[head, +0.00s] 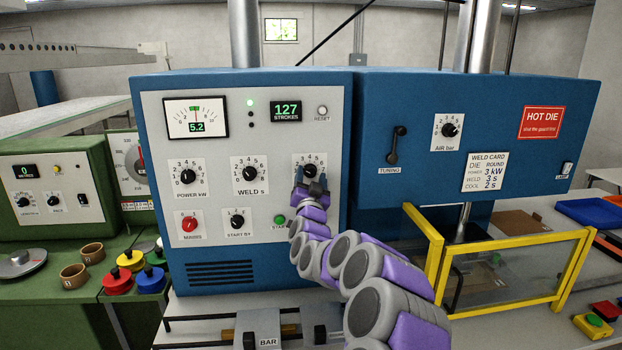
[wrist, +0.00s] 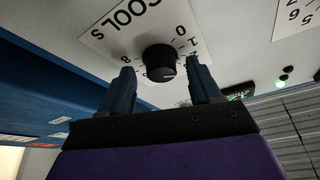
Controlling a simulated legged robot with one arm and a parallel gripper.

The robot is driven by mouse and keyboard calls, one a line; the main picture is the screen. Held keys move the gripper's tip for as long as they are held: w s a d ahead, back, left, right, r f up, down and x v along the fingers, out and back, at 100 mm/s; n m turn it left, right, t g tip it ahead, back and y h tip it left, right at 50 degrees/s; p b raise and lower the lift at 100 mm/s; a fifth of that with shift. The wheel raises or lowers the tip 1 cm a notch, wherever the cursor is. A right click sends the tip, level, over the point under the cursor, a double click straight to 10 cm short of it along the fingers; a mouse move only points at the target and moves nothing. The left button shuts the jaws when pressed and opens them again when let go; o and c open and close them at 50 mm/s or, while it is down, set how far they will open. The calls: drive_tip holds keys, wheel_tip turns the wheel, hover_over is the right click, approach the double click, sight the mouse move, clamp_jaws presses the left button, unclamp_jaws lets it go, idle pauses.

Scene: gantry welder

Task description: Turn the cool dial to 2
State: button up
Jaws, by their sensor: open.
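The cool dial (head: 310,171) is a black knob on a white numbered plate, at the right of the upper dial row on the grey panel. In the wrist view the dial (wrist: 160,62) stands beside the upside-down word COOL S. My gripper (head: 311,187) is in front of the dial, slightly low in the head view. In the wrist view my gripper (wrist: 161,86) is open, with one dark finger to each side of the knob and a gap on both sides. The fingers partly hide the numbers, and I cannot read the dial's setting surely.
The power dial (head: 187,177) and weld dial (head: 249,174) are left of the cool dial. The weld card (head: 485,172) reads cool 2 s. A yellow guard frame (head: 437,262) stands at right.

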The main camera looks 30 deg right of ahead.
drive_tip(key=v, duration=1.7)
drive_tip(key=shift+w, duration=0.15)
drive_tip(key=w+a+f+n+g+y, duration=0.1)
drive_tip(key=a+f+n+y, duration=0.15)
drive_tip(key=a+y, duration=0.3)
drive_tip(key=w+a+f+n+y, duration=0.1)
drive_tip(key=a+f+n+y, duration=0.1)
drive_tip(key=a+n+y, duration=0.35)
drive_tip(key=s+a+f+n+g+y, duration=0.2)
drive_tip(key=s+a+f+g, duration=0.35)
drive_tip(key=a, duration=0.45)
drive_tip(key=s+a+f+g, duration=0.1)
drive_tip(key=s+g, duration=0.6)
drive_tip(key=s, duration=1.1)
drive_tip(key=s+a+f+n+g, duration=0.1)
drive_tip(key=s+g, duration=0.5)
drive_tip(key=s, duration=1.2)
drive_tip(key=shift+s+a+f+g+h, duration=0.35)
drive_tip(key=shift+a+f, duration=0.45)
drive_tip(key=shift+a, duration=0.15)
